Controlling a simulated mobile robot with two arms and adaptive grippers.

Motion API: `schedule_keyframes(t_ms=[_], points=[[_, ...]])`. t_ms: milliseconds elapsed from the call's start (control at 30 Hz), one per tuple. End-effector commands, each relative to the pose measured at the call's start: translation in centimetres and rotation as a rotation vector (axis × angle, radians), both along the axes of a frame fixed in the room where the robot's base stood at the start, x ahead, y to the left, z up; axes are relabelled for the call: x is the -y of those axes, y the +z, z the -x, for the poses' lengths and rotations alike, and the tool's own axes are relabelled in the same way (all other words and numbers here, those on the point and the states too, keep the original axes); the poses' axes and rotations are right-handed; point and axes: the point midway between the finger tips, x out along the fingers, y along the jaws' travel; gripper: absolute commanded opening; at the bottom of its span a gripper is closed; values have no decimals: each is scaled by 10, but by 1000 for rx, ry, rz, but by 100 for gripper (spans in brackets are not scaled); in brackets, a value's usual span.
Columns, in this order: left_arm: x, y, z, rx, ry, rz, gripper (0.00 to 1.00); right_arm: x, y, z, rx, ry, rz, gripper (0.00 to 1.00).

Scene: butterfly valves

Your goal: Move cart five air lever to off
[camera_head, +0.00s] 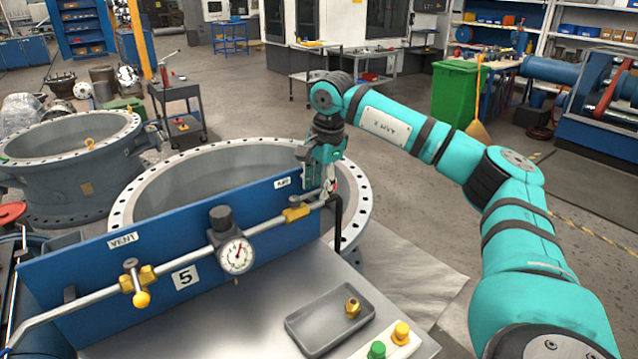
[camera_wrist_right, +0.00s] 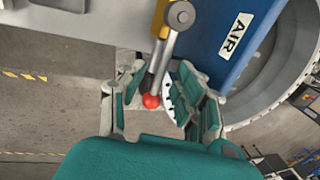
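The blue panel (camera_head: 185,245) marked 5 carries a pipe with a gauge (camera_head: 236,255). A brass valve (camera_head: 296,214) sits on the pipe near the AIR label (camera_head: 282,183). In the wrist view, the air lever (camera_wrist_right: 163,64) is a grey bar from the brass valve (camera_wrist_right: 162,20), ending in a red ball (camera_wrist_right: 151,101). My right gripper (camera_head: 328,184) is at the panel's right end. In the wrist view, the fingers of my right gripper (camera_wrist_right: 158,97) stand apart on either side of the lever and ball, with gaps visible. My left gripper is not in view.
The vent valve (camera_head: 138,280) with a yellow ball is at left on the same pipe. A grey tray (camera_head: 330,318) holding a brass fitting (camera_head: 352,307) and a box with green and yellow buttons (camera_head: 388,343) are on the cart top. A large flanged ring (camera_head: 165,175) stands behind the panel.

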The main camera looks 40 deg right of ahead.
Motion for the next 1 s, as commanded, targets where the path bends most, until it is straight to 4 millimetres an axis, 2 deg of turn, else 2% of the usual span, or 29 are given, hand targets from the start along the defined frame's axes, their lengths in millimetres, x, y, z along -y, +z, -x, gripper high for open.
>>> schedule_keyframes(t_ms=[133, 300, 400, 833, 1000], points=[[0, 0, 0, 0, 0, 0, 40, 0, 0, 0, 0, 0, 0, 32], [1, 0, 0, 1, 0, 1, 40, 0, 0, 0, 0, 0, 0, 10], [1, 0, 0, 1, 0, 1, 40, 0, 0, 0, 0, 0, 0, 0], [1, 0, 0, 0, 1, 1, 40, 0, 1, 0, -1, 0, 0, 0], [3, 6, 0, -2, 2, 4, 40, -7, 2, -10, -1, -6, -1, 0]])
